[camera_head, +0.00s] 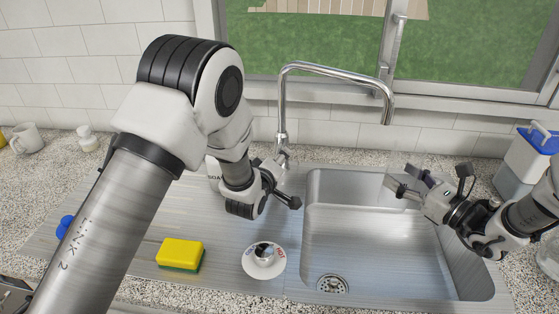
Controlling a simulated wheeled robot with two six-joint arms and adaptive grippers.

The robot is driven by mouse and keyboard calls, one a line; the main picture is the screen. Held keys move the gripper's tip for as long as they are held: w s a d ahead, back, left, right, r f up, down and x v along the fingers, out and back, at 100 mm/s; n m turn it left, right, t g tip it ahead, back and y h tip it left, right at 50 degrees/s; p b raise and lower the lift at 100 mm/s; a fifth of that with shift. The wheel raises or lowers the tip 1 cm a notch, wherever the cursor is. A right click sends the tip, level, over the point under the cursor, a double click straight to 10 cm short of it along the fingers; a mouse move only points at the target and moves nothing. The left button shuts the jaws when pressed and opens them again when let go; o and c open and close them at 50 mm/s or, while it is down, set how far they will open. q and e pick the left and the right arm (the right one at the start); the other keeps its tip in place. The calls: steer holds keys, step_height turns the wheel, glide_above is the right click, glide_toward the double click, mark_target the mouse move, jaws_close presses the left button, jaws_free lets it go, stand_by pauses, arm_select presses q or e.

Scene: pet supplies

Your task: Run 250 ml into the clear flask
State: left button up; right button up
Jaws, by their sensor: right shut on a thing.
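The clear flask (403,165) is see-through and hard to make out; its faint outline shows above the sink's right side. My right gripper (408,185) is shut on it, and its fill level cannot be read. A chrome tap (333,68) arches over the sink, its spout end (387,108) above and left of the flask. No stream of water shows. A metal knob (264,254) sits on a white disc marked with blue and red lettering at the front. My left gripper (290,184) is near the tap's base; its finger gap is unclear.
The steel sink (365,235) is empty, with a drain (332,284) at the front. A yellow sponge (181,253) lies left of the knob. A white, blue-topped container (524,160) stands at right. A mug (27,139) is far left. My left arm hides part of the counter.

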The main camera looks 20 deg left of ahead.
mark_target(280, 147)
arm_select(q)
jaws_close()
steer(key=shift+r, duration=0.15)
steer(key=shift+w+r+n+g, duration=0.15)
steer(key=shift+r+g, duration=0.3)
steer(key=shift+g, duration=0.3)
steer(key=shift+w+r+n+g, duration=0.15)
steer(key=shift+r+g, duration=0.3)
steer(key=shift+g, duration=0.3)
steer(key=shift+w+r+g+h, duration=0.15)
steer(key=shift+r+g+h, duration=0.35)
steer(key=shift+g, duration=0.8)
steer(key=shift+w+a+r+g, duration=0.1)
steer(key=shift+w+r+g, duration=0.05)
steer(key=shift+r+g, duration=0.15)
jaws_free()
steer(key=shift+y, duration=0.3)
